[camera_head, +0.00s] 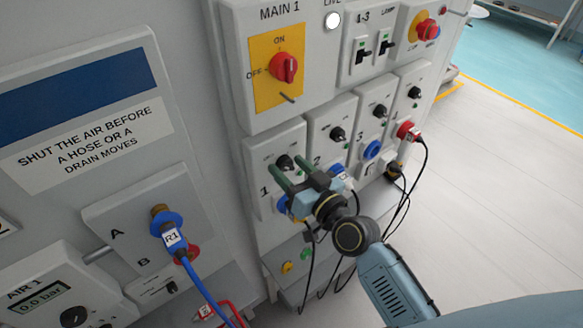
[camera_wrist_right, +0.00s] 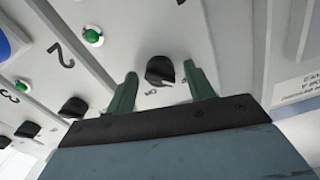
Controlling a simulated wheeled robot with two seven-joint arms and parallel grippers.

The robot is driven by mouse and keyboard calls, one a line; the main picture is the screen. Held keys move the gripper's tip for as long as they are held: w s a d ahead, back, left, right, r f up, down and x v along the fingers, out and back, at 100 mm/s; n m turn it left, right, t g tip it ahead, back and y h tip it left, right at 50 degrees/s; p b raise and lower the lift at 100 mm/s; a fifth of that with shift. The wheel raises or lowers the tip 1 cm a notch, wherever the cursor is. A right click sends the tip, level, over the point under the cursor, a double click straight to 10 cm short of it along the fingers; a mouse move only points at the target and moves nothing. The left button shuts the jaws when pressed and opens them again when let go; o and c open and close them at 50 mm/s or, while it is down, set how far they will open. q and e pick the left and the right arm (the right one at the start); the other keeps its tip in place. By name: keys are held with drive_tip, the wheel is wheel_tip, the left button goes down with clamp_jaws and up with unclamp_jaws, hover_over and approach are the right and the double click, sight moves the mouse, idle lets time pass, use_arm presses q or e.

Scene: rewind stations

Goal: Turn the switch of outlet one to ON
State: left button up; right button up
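Outlet one (camera_head: 258,207) is the leftmost outlet panel under the MAIN 1 panel, marked "1". Its black rotary switch (camera_head: 285,162) sits in the panel's upper part. My right gripper (camera_head: 288,174) is in front of it with its green fingers pointing at the switch. In the right wrist view the switch knob (camera_wrist_right: 160,71) shows between and just beyond the two spread fingertips (camera_wrist_right: 162,82). The fingers look apart from the knob, with nothing held. The switch's labels are too small to read surely. My left gripper is not in view.
Outlets two (camera_head: 334,127), three (camera_head: 378,110) and another stand to the right, with similar black switches and plugged cables. The MAIN 1 red switch (camera_head: 285,67) is above. An air panel with a blue hose (camera_head: 199,280) is at left. Open floor (camera_head: 500,190) lies right.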

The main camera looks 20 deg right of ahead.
drive_tip(key=c, duration=0.9)
drive_tip(key=shift+m, duration=0.3)
drive_tip(key=m+p, duration=0.1)
drive_tip(key=m, duration=0.2)
drive_tip(key=shift+m+p, duration=0.3)
drive_tip(key=m+p, duration=0.1)
drive_tip(key=m, duration=0.3)
drive_tip(key=shift+m, duration=0.3)
drive_tip(key=m, duration=0.4)
drive_tip(key=shift+m, duration=0.3)
drive_tip(key=shift+m+p, duration=0.3)
drive_tip(key=shift+m, duration=1.9)
